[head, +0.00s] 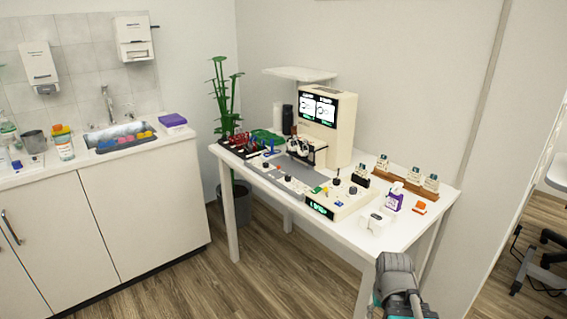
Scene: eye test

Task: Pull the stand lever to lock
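The eye-test machine (343,118), a cream unit with two lit screens, stands at the back of the white table (405,236). Before it is a grey base plate (262,174) bearing small levers and knobs. A cream control box (345,207) with a green display and dark-topped knobs sits at the table's front. I cannot tell which of these small parts is the stand lever, or whether it is locked. A grey and teal part of my arm shows at the bottom right, in front of the table's near corner. My gripper is not in view.
Bottles on a wooden rack (391,180), a purple-and-white bottle (394,198) and a white box (376,223) crowd the table's right side. A potted plant (226,100) stands behind its left end. A sink counter (90,157) is at left. The floor (190,280) between is clear.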

